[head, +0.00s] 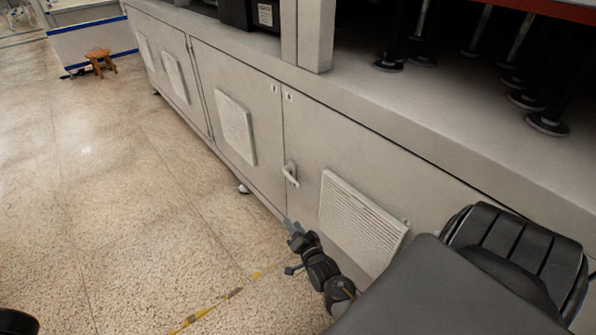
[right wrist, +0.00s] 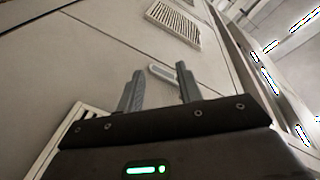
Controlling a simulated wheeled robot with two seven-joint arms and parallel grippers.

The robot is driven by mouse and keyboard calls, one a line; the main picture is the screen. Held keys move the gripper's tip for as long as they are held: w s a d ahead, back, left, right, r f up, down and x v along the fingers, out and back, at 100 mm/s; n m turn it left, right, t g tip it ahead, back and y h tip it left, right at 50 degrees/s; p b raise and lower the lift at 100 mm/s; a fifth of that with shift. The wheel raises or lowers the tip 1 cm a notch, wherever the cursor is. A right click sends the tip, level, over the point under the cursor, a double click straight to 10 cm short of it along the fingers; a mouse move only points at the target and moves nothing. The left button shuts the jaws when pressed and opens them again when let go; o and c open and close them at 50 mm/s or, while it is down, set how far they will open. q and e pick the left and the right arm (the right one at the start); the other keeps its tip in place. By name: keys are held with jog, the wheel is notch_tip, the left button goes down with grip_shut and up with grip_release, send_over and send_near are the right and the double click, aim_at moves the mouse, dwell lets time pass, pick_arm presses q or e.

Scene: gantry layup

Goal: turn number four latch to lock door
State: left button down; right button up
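The latch (head: 290,173) is a small pale handle on the grey cabinet front, by the vertical seam between two door panels. Its handle slants down to the right in the head view. No number is readable on it. My right gripper (head: 291,226) is below the latch, near the cabinet's lower edge, and looks apart from it. In the right wrist view its two fingers (right wrist: 159,88) are spread with nothing held. The latch (right wrist: 162,72) shows beyond the gap between the fingertips. My left gripper does not show.
Vent grilles sit on the doors, one right of the latch (head: 360,222) and one left of it (head: 236,128). A ledge (head: 400,115) runs above the doors. A wooden stool (head: 100,61) stands far off. The speckled floor (head: 110,190) is mostly clear.

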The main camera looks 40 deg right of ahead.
jog(key=s+a+f+n+g+y+p, duration=0.4)
jog(key=s+a+f+n+g+p, duration=0.2)
jog(key=s+f, duration=0.6)
jog(key=shift+a+f+n+g+p, duration=0.4)
jog(key=shift+a+f+n+p, duration=0.15)
jog(key=shift+a+p, duration=0.8)
